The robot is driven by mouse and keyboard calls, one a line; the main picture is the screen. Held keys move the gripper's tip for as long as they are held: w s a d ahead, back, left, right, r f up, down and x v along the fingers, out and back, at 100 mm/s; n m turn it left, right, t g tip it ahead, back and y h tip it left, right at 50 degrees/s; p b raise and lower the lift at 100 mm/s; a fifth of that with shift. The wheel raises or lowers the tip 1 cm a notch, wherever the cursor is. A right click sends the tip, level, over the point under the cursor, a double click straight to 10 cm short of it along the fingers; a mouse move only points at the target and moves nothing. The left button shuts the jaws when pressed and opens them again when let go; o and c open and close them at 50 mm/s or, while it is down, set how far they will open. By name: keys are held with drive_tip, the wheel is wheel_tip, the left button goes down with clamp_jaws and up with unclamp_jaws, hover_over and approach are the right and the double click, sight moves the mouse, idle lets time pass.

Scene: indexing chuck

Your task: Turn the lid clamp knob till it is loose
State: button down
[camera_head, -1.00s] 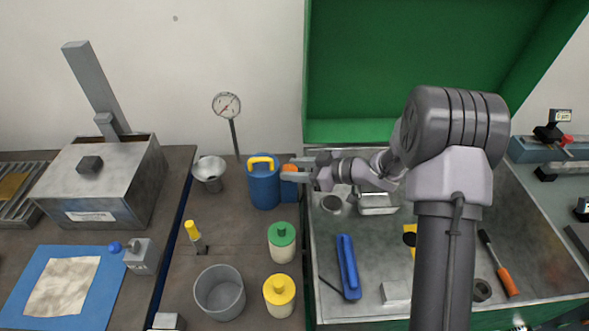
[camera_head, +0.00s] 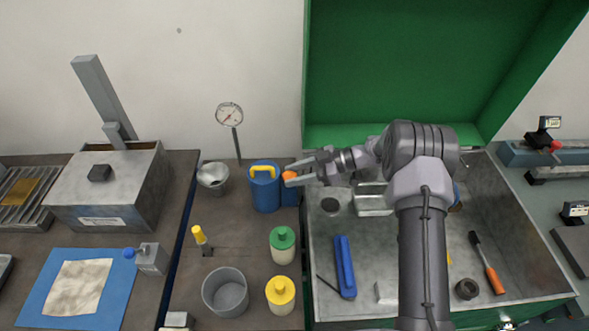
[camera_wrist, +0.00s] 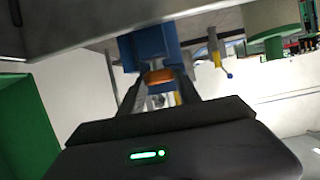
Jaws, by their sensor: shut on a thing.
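An orange knob (camera_head: 290,175) sits at the top of a small blue block (camera_head: 289,195), just right of the blue can with a yellow handle (camera_head: 265,190). My gripper (camera_head: 296,174) reaches it from the right, its two fingers on either side of the knob, shut on it. In the wrist view the orange knob (camera_wrist: 158,77) shows between the fingertips of my gripper (camera_wrist: 160,88), in front of a blue body (camera_wrist: 150,48). The fingers hide part of the knob, and I cannot tell how tight it is.
A metal funnel (camera_head: 213,177) and a dial gauge (camera_head: 229,116) stand left of the can. Green-capped (camera_head: 283,246) and yellow-capped (camera_head: 280,295) bottles stand in front.

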drive_tip(key=n+g, duration=0.1)
drive_tip(key=n+g+b, duration=0.2)
drive_tip(key=shift+w+f+g, duration=0.2)
drive_tip(key=shift+f+g, duration=0.05)
drive_tip(key=shift+g, duration=0.05)
drive_tip(key=shift+r+n+g+h+b, duration=0.1)
drive_tip(key=shift+n+g+h+b, duration=0.3)
drive_tip(key=shift+n+g+b, duration=0.3)
drive_tip(key=shift+r, duration=0.15)
drive_tip(key=c, duration=0.9)
unclamp_jaws()
drive_tip(key=shift+o, duration=0.2)
